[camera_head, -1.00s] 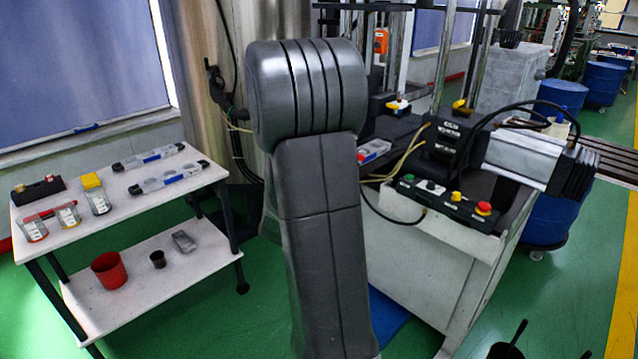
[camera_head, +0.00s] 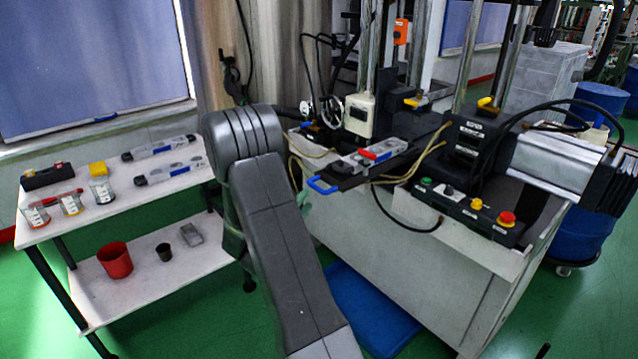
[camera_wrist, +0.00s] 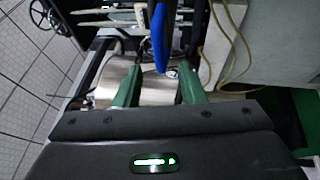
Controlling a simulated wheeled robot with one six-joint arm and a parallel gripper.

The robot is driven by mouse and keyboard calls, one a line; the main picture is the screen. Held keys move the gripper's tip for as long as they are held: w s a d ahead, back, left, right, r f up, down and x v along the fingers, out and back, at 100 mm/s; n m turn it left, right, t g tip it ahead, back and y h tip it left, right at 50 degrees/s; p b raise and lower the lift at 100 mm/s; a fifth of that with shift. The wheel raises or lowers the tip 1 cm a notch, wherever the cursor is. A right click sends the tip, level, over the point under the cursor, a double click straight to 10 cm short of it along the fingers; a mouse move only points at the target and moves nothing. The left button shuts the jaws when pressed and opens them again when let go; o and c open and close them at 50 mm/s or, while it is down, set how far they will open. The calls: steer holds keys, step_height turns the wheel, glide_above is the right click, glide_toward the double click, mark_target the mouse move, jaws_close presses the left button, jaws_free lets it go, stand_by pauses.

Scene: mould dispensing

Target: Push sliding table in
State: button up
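The sliding table (camera_head: 346,181) is a dark plate sticking out of the front left of the machine, with a grey mould (camera_head: 384,150) with a red part lying on it. Its blue handle (camera_head: 321,186) is at the near left end and also shows in the wrist view (camera_wrist: 159,40). My gripper (camera_wrist: 159,88) has two green fingers standing apart with nothing between their tips. The handle lies just ahead of the fingertips, roughly between them in the picture; I cannot tell whether they touch. In the head view, my arm hides most of the gripper.
A white two-level side table (camera_head: 150,199) at left holds moulds, small jars and a red cup (camera_head: 115,260). A control panel (camera_head: 465,207) with coloured buttons sits on the machine's front right. Loose hoses (camera_head: 410,163) run near the sliding table. A blue mat (camera_head: 372,312) lies on the floor.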

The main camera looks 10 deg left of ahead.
steer(key=p+x, duration=0.1)
steer(key=x, duration=0.8)
steer(key=shift+w, duration=0.1)
steer(key=shift+w, duration=0.1)
jaws_close()
